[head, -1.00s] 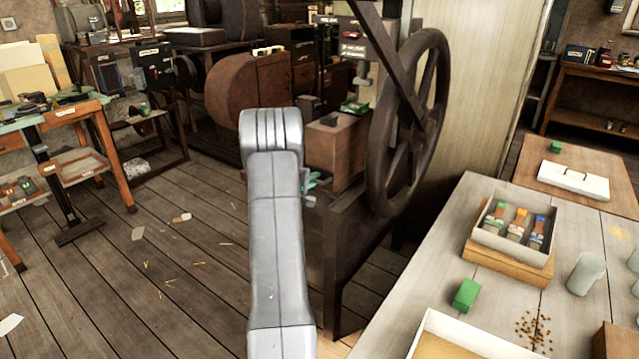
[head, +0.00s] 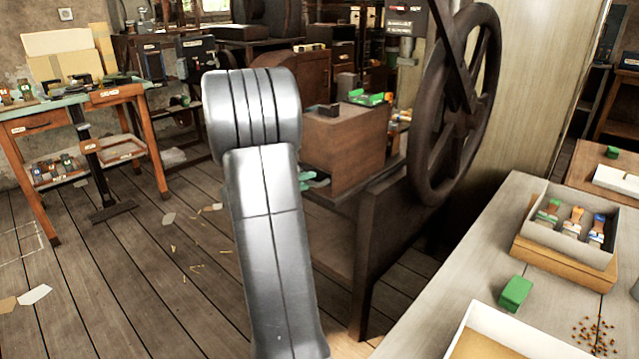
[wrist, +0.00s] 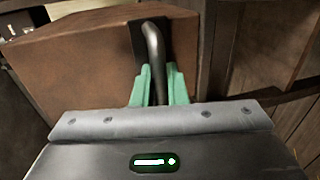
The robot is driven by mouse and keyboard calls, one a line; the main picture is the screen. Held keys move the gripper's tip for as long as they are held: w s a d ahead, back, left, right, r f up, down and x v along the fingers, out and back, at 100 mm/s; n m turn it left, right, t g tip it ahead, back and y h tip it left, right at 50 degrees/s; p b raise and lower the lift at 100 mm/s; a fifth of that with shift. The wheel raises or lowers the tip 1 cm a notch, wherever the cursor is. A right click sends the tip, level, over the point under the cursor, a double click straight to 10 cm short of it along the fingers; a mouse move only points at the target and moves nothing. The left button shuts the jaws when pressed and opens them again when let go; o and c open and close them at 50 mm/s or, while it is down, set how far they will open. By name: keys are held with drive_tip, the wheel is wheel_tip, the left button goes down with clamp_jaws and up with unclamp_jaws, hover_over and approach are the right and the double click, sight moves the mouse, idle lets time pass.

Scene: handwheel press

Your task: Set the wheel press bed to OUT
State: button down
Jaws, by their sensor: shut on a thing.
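The wheel press (head: 388,240) stands in the middle of the head view with its large dark handwheel (head: 437,133) on the right. Its bed carries a brown block (head: 345,150), standing out on the left of the frame. In the wrist view the block (wrist: 85,65) has a dark curved handle (wrist: 152,45) on its face. My gripper (wrist: 155,85) has green fingers shut on this handle. In the head view my gripper (head: 312,182) is mostly hidden behind my arm. A green piece (head: 369,98) and a small dark piece lie on the block.
A pale table (head: 440,320) at right holds a box of stamps (head: 567,228), a green block (head: 515,293) and a tray. A workbench (head: 60,122) stands at far left. The plank floor at left is open, with scattered scraps.

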drive_tip(key=s+a+b, duration=0.1)
drive_tip(key=s+a, duration=0.2)
drive_tip(key=shift+f+b, duration=0.15)
drive_tip(key=shift+b, duration=0.15)
drive_tip(key=shift+s, duration=0.1)
drive_tip(key=c, duration=1.6)
unclamp_jaws()
drive_tip(key=shift+a, duration=0.15)
drive_tip(key=shift+o, duration=0.3)
drive_tip(key=shift+s+a, duration=0.1)
drive_tip(key=shift+s, duration=0.05)
drive_tip(key=p+v, duration=0.1)
drive_tip(key=v, duration=1.2)
drive_tip(key=shift+s+a+p, duration=0.2)
drive_tip(key=shift+a+p, duration=0.1)
